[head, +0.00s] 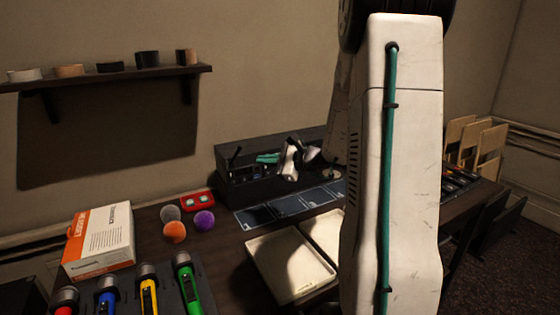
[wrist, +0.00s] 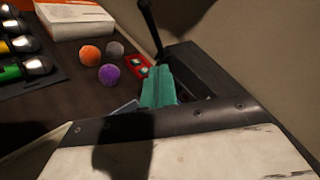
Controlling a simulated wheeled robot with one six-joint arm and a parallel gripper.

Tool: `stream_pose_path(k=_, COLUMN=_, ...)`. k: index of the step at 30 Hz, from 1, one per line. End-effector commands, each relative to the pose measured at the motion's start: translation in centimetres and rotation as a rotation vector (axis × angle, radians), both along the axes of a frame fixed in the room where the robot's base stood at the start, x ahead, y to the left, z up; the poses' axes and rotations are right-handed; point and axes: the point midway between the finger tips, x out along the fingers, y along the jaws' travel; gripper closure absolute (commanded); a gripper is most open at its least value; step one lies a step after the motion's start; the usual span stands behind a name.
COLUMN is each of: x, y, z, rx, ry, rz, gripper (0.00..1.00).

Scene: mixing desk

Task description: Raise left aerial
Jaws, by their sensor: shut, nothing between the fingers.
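The left aerial (head: 235,154) is a short black stick at the left end of a dark receiver box (head: 234,190) on the desk. It stands up at a slight tilt in the head view, and in the wrist view the black aerial (wrist: 151,28) rises past my fingertips. My gripper (head: 266,158) has teal fingers, shut and empty, just right of the aerial over the box. In the wrist view my gripper (wrist: 158,86) overlaps the foot of the aerial, so I cannot tell whether they touch. My arm hides the box's right part.
Orange (head: 175,232), grey (head: 170,213) and purple (head: 204,220) foam balls and a red case (head: 197,201) lie left of the box. An orange-white carton (head: 100,240) and several microphones (head: 149,296) are nearer. A wall shelf (head: 110,76) hangs above left.

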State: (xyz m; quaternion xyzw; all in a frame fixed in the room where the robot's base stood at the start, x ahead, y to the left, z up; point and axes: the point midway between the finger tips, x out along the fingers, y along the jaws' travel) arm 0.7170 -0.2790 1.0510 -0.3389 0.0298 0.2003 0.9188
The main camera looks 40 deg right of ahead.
Motion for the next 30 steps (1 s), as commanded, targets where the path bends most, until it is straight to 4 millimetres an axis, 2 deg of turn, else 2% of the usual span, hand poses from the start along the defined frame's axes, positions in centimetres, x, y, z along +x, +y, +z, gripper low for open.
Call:
stream_pose_path(k=2, x=1.5, y=0.7, z=-0.4, rx=0.001, ry=0.002, rz=0.004, gripper=1.00)
stream_pose_path(k=3, x=1.9, y=1.2, z=0.0, rx=-0.001, ry=0.000, rz=0.004, gripper=1.00)
stream_pose_path(k=8, x=3.1, y=2.7, z=0.9, rx=-0.001, ry=0.000, rz=0.002, gripper=1.00)
stream_pose_path(k=13, x=3.6, y=3.2, z=1.3, rx=0.000, ry=0.001, rz=0.000, gripper=1.00)
stream_pose_path(k=25, x=3.6, y=3.1, z=1.4, rx=0.000, ry=0.004, rz=-0.002, gripper=1.00)
stream_pose_path(k=30, x=3.4, y=1.5, z=1.8, rx=0.007, ry=0.032, rz=-0.023, gripper=1.00)
